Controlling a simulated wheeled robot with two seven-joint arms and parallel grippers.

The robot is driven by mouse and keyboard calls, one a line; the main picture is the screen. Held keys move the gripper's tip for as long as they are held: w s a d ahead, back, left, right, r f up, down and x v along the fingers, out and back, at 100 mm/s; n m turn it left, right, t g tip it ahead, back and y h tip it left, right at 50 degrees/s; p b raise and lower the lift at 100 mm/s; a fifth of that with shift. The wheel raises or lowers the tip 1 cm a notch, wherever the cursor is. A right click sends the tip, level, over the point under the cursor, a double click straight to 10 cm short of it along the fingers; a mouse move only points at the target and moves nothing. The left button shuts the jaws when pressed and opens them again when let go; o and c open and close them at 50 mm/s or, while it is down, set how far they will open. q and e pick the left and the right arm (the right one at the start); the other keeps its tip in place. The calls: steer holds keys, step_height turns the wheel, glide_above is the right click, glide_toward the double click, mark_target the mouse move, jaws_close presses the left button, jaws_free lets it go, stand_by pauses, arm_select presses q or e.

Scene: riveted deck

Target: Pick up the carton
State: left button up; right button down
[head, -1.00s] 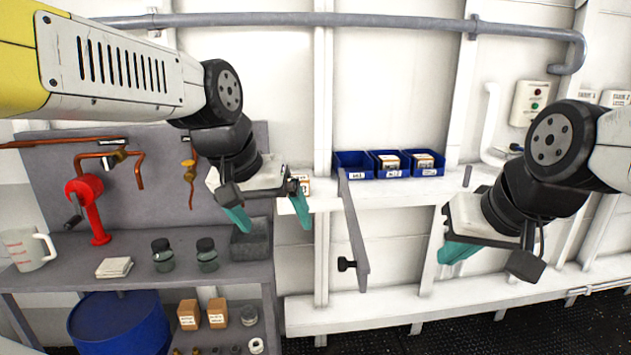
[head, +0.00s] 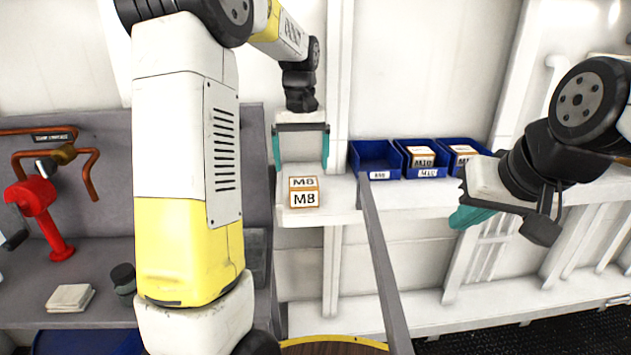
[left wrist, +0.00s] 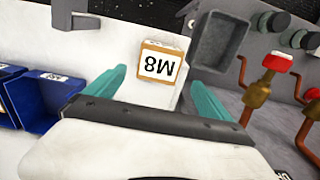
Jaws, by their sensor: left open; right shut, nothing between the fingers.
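The carton (head: 304,192) is a small brown box with white M8 labels, standing on the white ledge (head: 345,208). In the left wrist view the carton (left wrist: 160,62) lies ahead of the fingers, between their lines and apart from them. My left gripper (head: 301,168) is open, above and behind the carton in the head view, with its teal fingers spread wide and nothing between them. My right gripper (head: 470,217) is shut and empty, off to the right in front of the wall.
Blue bins (head: 376,160) stand on the ledge right of the carton, two holding M10-labelled boxes. A grey bar (head: 383,262) rises in front of the ledge. A workbench (head: 62,290) with a red tool (head: 45,215) is at the left. A grey tray (left wrist: 221,43) shows in the left wrist view.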

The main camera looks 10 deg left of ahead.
mark_target(303, 182)
arm_select(q)
steer(key=f, duration=0.7)
steer(key=shift+s+d+f, duration=0.25)
steer(key=shift+s+f, duration=0.1)
steer(key=c, duration=1.6)
steer(key=shift+c, duration=0.9)
steer(key=shift+r, duration=0.15)
